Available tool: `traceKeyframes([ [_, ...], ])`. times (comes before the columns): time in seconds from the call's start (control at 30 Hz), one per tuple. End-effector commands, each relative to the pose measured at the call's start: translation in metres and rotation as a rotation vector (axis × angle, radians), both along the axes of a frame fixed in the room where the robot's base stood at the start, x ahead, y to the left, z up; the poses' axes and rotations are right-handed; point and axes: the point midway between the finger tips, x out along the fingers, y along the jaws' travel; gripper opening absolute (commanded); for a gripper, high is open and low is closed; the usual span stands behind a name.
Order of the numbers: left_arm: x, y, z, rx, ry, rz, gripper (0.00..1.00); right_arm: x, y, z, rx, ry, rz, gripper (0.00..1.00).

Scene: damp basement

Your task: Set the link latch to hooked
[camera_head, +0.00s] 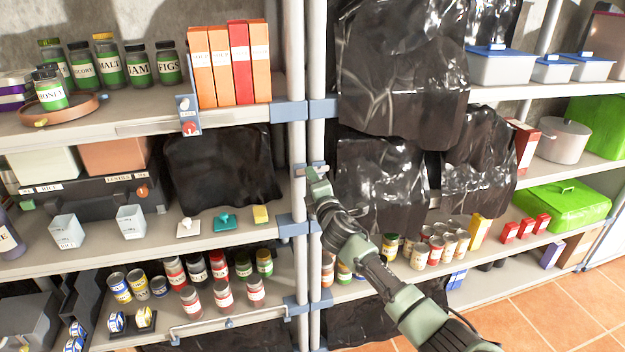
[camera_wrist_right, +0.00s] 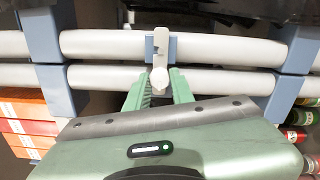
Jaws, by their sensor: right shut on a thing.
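The link latch (camera_head: 302,171) sits on the paired white uprights between the two shelving units, about level with the middle shelves. In the right wrist view it has a blue-grey plate (camera_wrist_right: 149,48) on one upright and a pale metal lever (camera_wrist_right: 162,45) with a rounded knob reaching over the other upright. My right gripper (camera_head: 311,178) is at the latch. Its green fingers (camera_wrist_right: 159,80) are closed around the knob end of the lever. The gripper partly hides the latch in the head view. I cannot tell whether the lever is hooked. My left gripper is out of view.
Jars, orange and red folders (camera_head: 228,65), small pots and cans (camera_head: 222,296) stand on the left shelves. Black plastic sheeting (camera_head: 400,70) hangs over the right unit, close to my right arm. Blue-grey brackets (camera_head: 291,110) clasp the uprights. Orange tiled floor (camera_head: 540,300) shows at lower right.

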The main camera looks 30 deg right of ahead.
Motion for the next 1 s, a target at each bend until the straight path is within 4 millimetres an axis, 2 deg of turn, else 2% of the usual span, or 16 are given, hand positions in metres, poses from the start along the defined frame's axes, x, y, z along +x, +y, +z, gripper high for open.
traceKeyframes([
  [0.03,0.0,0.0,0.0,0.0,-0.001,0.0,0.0,0.0,0.0,0.0,-0.003,0.002,0.0,0.29],
  [0.1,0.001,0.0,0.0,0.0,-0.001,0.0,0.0,0.0,0.0,0.0,-0.002,0.0,0.0,0.45],
  [0.47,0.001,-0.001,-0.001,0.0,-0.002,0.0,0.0,-0.003,0.001,0.0,0.0,0.0,0.0,0.45],
  [1.0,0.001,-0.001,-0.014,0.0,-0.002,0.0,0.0,-0.07,0.017,-0.002,-0.001,0.0,0.001,0.45],
])
